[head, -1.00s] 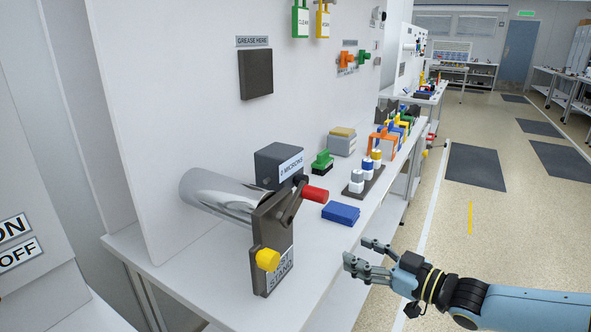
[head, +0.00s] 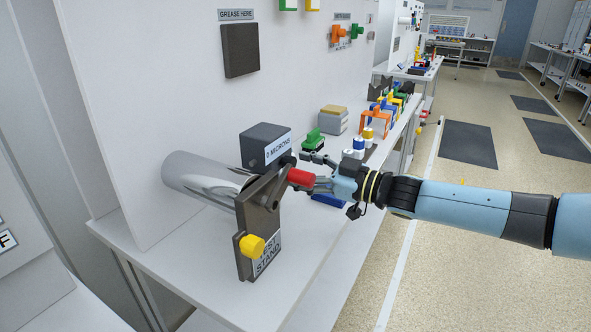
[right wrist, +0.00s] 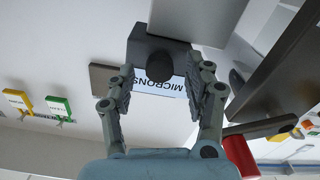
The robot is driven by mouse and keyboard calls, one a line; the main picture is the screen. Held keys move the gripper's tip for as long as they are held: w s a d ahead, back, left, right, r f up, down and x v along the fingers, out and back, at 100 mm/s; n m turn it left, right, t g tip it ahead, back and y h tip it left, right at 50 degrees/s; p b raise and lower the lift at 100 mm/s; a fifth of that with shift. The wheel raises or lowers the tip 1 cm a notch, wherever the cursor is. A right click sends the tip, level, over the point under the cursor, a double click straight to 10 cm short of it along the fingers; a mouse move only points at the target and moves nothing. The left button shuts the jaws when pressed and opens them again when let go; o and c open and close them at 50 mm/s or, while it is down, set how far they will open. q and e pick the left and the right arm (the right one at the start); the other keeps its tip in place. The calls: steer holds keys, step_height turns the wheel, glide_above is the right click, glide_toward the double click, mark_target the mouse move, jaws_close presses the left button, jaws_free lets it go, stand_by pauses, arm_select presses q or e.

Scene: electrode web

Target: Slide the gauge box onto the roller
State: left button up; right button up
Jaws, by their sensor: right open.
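The gauge box (head: 262,140) is dark grey with a "0 MICRONS" label and sits beside the chrome roller (head: 195,176), close behind the test stand plate (head: 257,222). In the right wrist view the gauge box (right wrist: 147,42) shows a round dark knob (right wrist: 160,67) facing the camera. My right gripper (head: 312,170) is open; in the wrist view its fingers (right wrist: 161,65) lie to either side of the knob. I cannot tell whether they touch the box. In the head view it is to the right of the box, partly behind the red handle. My left gripper is not in view.
The red handle (head: 301,178) of the test stand is very close to my right gripper, also in the wrist view (right wrist: 240,154). A yellow knob (head: 252,245) sticks out of the stand. White-and-blue posts (head: 355,148) and a green block (head: 314,139) stand beyond. The front bench top is clear.

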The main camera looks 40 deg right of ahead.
steer(key=shift+x, duration=0.85)
steer(key=shift+c, duration=0.4)
jaws_close()
